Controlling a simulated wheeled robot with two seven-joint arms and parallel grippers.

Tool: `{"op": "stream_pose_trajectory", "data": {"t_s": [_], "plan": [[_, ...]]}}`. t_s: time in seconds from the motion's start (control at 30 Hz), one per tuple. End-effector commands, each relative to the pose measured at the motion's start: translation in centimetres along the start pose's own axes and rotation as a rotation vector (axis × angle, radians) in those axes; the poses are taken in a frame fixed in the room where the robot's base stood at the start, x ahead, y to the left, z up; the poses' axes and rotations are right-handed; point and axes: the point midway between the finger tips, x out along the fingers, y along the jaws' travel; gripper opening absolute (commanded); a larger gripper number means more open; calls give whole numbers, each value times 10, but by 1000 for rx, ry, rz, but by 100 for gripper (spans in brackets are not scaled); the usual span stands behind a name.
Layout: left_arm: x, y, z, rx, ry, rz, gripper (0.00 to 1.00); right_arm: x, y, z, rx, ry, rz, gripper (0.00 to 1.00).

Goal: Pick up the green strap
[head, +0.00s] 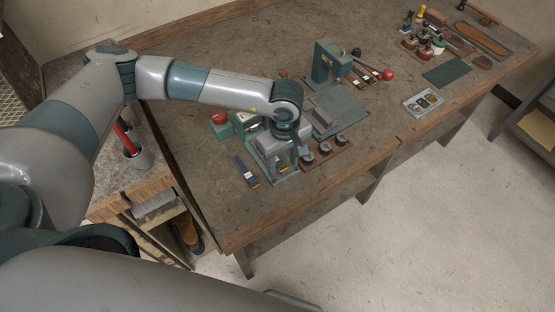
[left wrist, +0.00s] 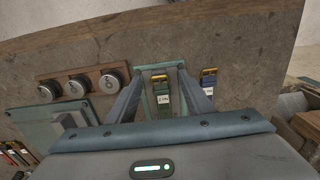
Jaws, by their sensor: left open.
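The green strap (left wrist: 163,98), with a brass buckle at its far end and a small white label, shows in the left wrist view. It lies between the two fingers of my left gripper (left wrist: 161,72), with gaps on both sides. In the head view my left gripper (head: 284,172) points down over the front part of the bench, and its hand mostly hides the strap. The left gripper is open and holds nothing. My right gripper is in neither view.
A blue strap (head: 246,171) lies just left of the gripper on the bench (head: 210,185). A wooden block with round knobs (head: 328,152) stands close to its right. Behind stands a green stitcher (head: 328,62) with a red-knobbed lever (head: 387,75). The bench's front edge is near.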

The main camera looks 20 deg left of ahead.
Motion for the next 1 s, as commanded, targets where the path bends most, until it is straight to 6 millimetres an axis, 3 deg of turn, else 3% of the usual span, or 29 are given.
{"op": "stream_pose_trajectory", "data": {"t_s": [0.23, 0.43, 0.83, 1.0], "plan": [[0, 0, 0, 0, 0, 0, 47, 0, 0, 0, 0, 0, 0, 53], [0, 0, 0, 0, 0, 0, 3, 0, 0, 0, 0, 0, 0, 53], [-3, 0, 0, -1, -1, 1, 3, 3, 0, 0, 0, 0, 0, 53], [-14, 1, -1, 1, 1, 4, 3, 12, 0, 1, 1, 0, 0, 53]]}}
